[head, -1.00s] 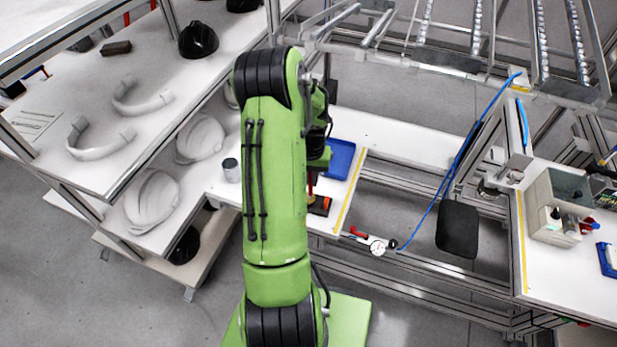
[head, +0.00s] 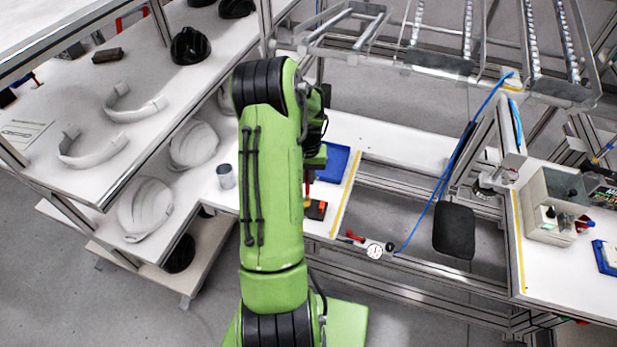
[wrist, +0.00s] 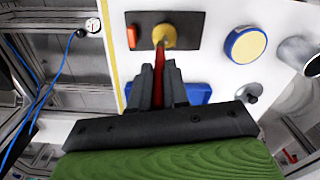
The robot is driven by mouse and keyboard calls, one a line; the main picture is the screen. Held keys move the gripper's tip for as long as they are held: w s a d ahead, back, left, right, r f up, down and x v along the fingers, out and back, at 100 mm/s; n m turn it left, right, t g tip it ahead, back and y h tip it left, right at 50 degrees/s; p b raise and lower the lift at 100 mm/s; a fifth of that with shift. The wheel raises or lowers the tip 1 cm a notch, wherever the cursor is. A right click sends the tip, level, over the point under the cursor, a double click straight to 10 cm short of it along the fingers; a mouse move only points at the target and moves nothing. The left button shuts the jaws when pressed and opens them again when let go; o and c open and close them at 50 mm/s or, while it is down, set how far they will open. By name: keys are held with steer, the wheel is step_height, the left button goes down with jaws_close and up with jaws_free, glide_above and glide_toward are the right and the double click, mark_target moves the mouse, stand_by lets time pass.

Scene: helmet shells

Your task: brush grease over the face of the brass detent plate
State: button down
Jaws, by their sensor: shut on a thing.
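My gripper (wrist: 161,82) is shut on a red-handled brush (wrist: 159,62) in the wrist view. The brush reaches forward to a round brass plate (wrist: 168,35) on a dark rectangular base (wrist: 188,28). Its tip overlaps the plate's face; I cannot tell whether it touches. An orange-red piece (wrist: 131,37) sits at the left of the base. A blue-rimmed round tin with a yellow face (wrist: 245,44) lies to the right, apart from the brush. In the head view the red brush (head: 308,188) stands over the dark base (head: 317,210), and my arm hides much of the gripper.
A blue tray (head: 337,160) lies behind the base, and a grey cup (head: 226,176) stands to the left. A yellow strip (head: 346,195) marks the bench's right edge, with an open frame beyond. A dial gauge (head: 375,251) sits on its front rail. White helmet shells (head: 146,208) are at left.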

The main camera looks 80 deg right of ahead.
steer(key=shift+w+d+f, duration=0.1)
steer(key=shift+w, duration=0.2)
steer(key=a+b, duration=0.2)
steer(key=shift+w+a, duration=0.3)
steer(key=shift+w, duration=0.05)
stand_by(0.9)
steer(key=shift+s, duration=0.35)
steer(key=shift+s+d, duration=0.4)
steer(key=shift+s, duration=0.15)
steer(key=shift+s+d, duration=0.1)
steer(key=shift+d, duration=0.1)
